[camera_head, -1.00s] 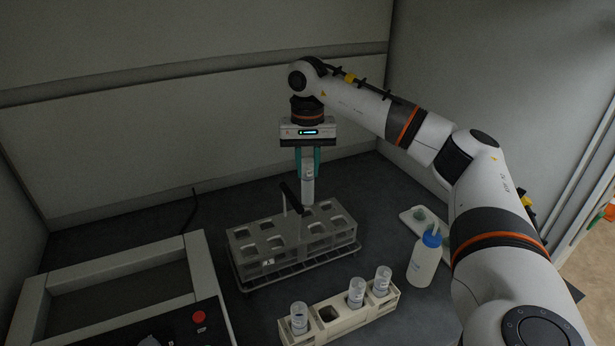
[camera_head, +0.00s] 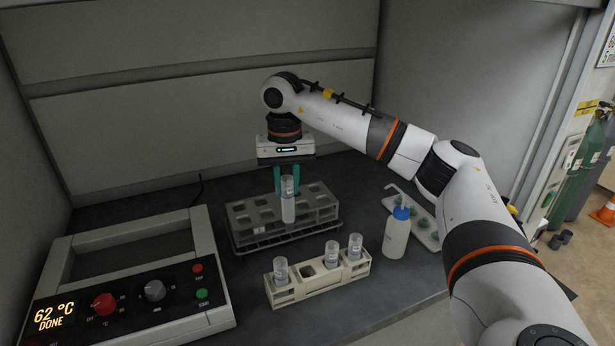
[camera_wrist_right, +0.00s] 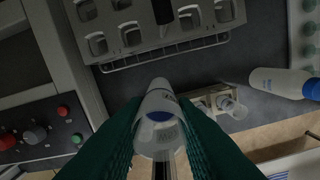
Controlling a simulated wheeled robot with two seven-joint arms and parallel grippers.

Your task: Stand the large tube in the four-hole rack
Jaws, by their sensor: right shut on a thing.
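My right gripper (camera_head: 287,182) has teal fingers shut on the large tube (camera_head: 288,205), a clear tube with a pale label. The tube hangs upright and appears in front of the grey rack's middle in the head view. In the right wrist view the tube (camera_wrist_right: 159,112) sits between the fingers. The four-hole rack (camera_head: 318,286) is a cream block nearer the camera. It holds three tubes, one at its left end and two at its right. Its second hole from the left (camera_head: 306,271) is empty. My left gripper is not in view.
A grey rack (camera_head: 240,238) with several square holes stands behind the four-hole rack. A blue-capped bottle (camera_head: 396,236) and a white tray (camera_head: 434,240) are to the right. A heater panel (camera_head: 150,318) reading 62 °C DONE is at left.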

